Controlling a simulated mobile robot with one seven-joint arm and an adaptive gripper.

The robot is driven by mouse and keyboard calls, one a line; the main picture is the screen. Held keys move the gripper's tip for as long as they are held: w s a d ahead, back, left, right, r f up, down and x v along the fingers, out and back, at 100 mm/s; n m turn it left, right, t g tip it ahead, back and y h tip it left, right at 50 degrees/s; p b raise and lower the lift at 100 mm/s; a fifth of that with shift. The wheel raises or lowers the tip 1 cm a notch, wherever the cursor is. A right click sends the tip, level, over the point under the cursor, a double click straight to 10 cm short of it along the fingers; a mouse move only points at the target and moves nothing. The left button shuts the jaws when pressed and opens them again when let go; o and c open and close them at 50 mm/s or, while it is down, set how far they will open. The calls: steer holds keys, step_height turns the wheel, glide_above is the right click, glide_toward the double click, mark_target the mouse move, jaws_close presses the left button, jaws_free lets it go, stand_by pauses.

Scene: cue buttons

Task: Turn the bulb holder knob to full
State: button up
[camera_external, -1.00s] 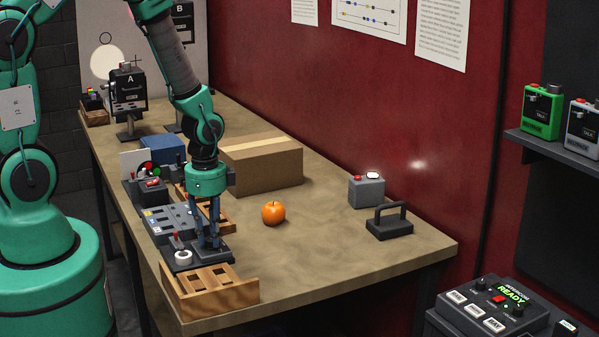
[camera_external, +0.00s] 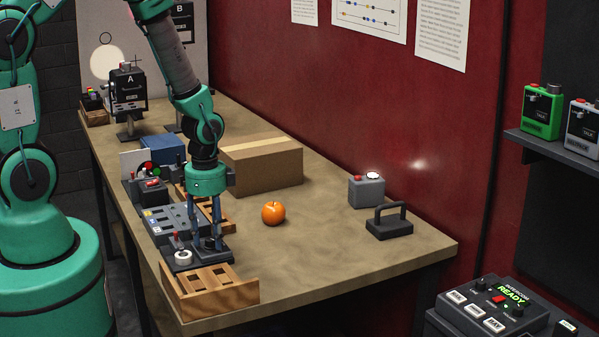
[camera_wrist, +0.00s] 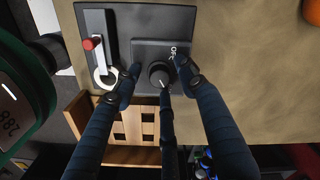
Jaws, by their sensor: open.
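The bulb holder knob (camera_wrist: 158,74) is a round black dial on a dark panel (camera_wrist: 146,52). Its pale pointer mark faces down and slightly right in the wrist view, away from the OFF label at upper right. My gripper (camera_external: 208,246) is over this panel at the near-left end of the table. In the wrist view its dark fingers are open and spread around the knob, one at left, one at right and one below. Contact with the knob cannot be told. The fingers hide the knob in the external view.
Beside the knob are a red-tipped lever (camera_wrist: 92,43) and a white ring (camera_wrist: 105,78). A slotted wooden block (camera_external: 220,290) stands at the near edge. An orange (camera_external: 273,213) and a cardboard box (camera_external: 262,168) lie to the right and behind.

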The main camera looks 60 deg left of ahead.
steer(key=shift+r, duration=0.2)
step_height(320, 180, up, 12)
steer(key=shift+f, duration=0.15)
stand_by(0.5)
stand_by(0.5)
step_height(320, 180, up, 15)
steer(key=n+t+b, duration=0.3)
steer(key=n+b, duration=0.1)
glide_above(211, 239)
steer(key=s+d, duration=0.3)
steer(key=d, duration=0.2)
steer(key=s+d+r+n+t+b, duration=0.2)
steer(key=s+r+n, duration=0.3)
steer(key=s+r, duration=0.3)
steer(key=shift+s+d+r+t+b, duration=0.15)
steer(key=shift+s+d+t+b, duration=0.25)
steer(key=shift+s+d, duration=0.65)
steer(key=shift+a+r, duration=0.1)
steer(key=shift+a, duration=0.1)
steer(key=shift+c, duration=0.7)
